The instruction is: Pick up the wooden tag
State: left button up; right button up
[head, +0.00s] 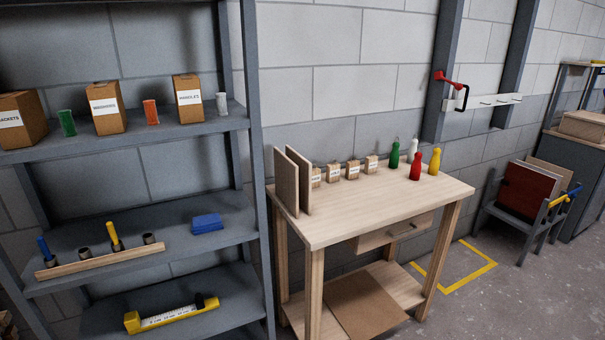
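Several small tan blocks with white labels stand in a row at the back of the wooden workbench (400,207). From left to right they include a first block (316,178), a second (334,173), a third (353,170) and one at the right end (371,164). They look like wooden tags, but their lettering is too small to read, and I cannot tell which one is meant. The leftmost is partly hidden by two upright boards (291,182). Neither of my grippers is in view.
Green (395,155), white, red (415,166) and yellow (434,161) bottle-like pieces stand right of the blocks. The benchtop's front is clear. A grey shelf rack (190,127) with labelled boxes stands left. A board rack (529,200) stands right, beyond yellow floor tape (470,281).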

aim_at(316, 172)
jog(key=i+l+u, duration=0.25)
jog(key=i+l, duration=0.15)
jog(key=i+l+u, duration=0.25)
jog(key=l, duration=0.25)
jog(key=i+l+u, duration=0.25)
jog(key=i+l, duration=0.2)
jog(key=l, duration=0.1)
